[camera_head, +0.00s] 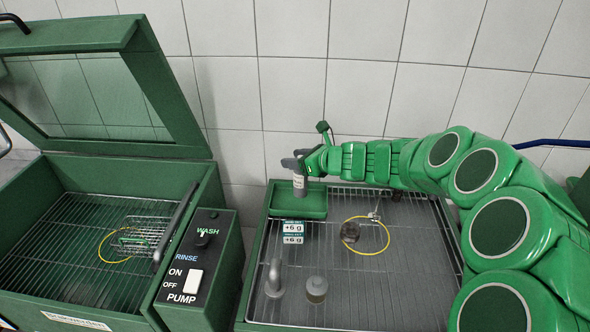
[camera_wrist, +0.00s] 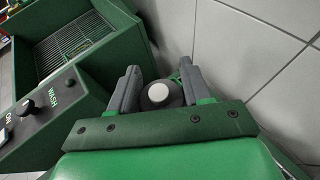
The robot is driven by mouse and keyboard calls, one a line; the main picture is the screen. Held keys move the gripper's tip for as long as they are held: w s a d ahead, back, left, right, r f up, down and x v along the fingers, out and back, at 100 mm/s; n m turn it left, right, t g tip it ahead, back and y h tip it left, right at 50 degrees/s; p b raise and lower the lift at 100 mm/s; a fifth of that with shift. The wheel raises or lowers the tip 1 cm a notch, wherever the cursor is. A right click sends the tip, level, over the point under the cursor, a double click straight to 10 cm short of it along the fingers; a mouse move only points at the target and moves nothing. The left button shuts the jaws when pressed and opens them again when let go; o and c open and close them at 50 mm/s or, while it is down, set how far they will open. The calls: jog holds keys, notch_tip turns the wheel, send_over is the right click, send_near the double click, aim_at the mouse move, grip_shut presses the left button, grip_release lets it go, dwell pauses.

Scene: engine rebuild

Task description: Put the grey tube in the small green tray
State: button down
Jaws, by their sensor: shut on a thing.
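My gripper (camera_head: 304,162) is at the back of the drain table, shut on the grey tube (camera_head: 299,184). The tube is upright, with a pale label, and hangs below the fingers. It stands over the small green tray (camera_head: 312,214), near that tray's back left part. I cannot tell whether its bottom touches the tray floor. In the wrist view the tube's round dark end with a white centre (camera_wrist: 158,93) shows between the two grey fingers. The tray is hidden in the wrist view.
A wire-rack table (camera_head: 400,275) holds a yellow ring (camera_head: 386,236), a dark round part (camera_head: 350,231), a metal pipe-like part (camera_head: 273,279), a small round part (camera_head: 317,288) and "+6 g" labels (camera_head: 293,232). An open green washer (camera_head: 75,190) stands left. A tiled wall is close behind.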

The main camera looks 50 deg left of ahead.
jog(key=shift+w+a+f, duration=0.15)
jog(key=shift+a+f, duration=0.1)
jog(key=shift+f, duration=0.6)
jog(key=shift+w+a+f, duration=0.15)
jog(key=shift+a+f, duration=0.1)
jog(key=shift+f, duration=0.55)
jog(key=shift+w+a+f, duration=0.15)
jog(key=shift+a+f, duration=0.1)
jog(key=shift+f, duration=0.7)
jog(key=c, duration=0.5)
grip_release()
jog(key=v, duration=1.2)
